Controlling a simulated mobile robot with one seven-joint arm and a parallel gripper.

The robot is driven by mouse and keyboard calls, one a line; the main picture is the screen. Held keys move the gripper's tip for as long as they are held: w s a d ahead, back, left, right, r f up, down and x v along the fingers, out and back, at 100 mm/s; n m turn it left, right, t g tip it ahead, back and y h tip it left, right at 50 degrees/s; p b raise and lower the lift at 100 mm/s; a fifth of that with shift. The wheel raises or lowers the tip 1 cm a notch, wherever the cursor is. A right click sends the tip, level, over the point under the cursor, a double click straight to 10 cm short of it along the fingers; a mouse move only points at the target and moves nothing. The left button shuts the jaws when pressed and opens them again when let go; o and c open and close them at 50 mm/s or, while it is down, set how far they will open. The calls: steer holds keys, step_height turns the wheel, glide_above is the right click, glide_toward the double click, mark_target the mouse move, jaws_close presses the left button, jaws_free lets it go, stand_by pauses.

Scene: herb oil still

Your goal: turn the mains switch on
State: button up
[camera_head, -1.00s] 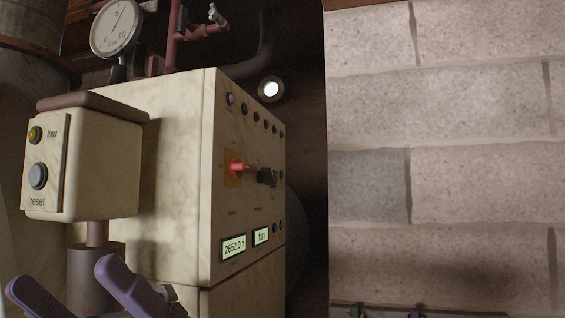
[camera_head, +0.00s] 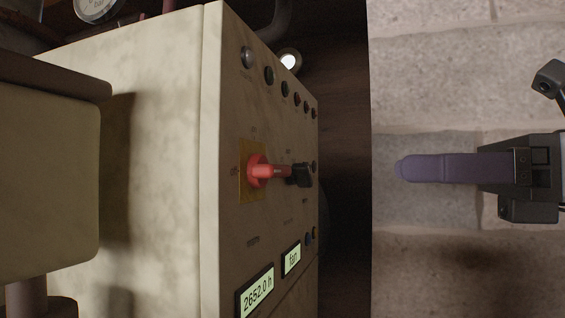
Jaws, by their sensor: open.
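The mains switch (camera_head: 258,171) is a red rotary handle on a yellow plate, on the front face of the cream control cabinet (camera_head: 222,80). Its red grip sticks out to the right, roughly level. The small lettering around it is too blurred to read. My gripper (camera_head: 404,168) is at the right, in front of the stone wall, with its purple finger pointing left towards the panel. It is open and empty, seen edge-on, so one finger hides the other. A clear gap lies between it and the switch.
A black knob (camera_head: 300,174) sits just right of the switch. A row of round lamps (camera_head: 269,75) runs above, and displays reading "2652.0 h" (camera_head: 256,290) and "fan" (camera_head: 292,260) sit below. A cream box (camera_head: 50,170) stands close at the left.

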mark_target(284, 169)
steer(key=p+x, duration=0.2)
steer(key=x, duration=1.1)
steer(key=shift+a+p, duration=0.3)
steer(key=shift+p, duration=0.05)
steer(key=c, duration=1)
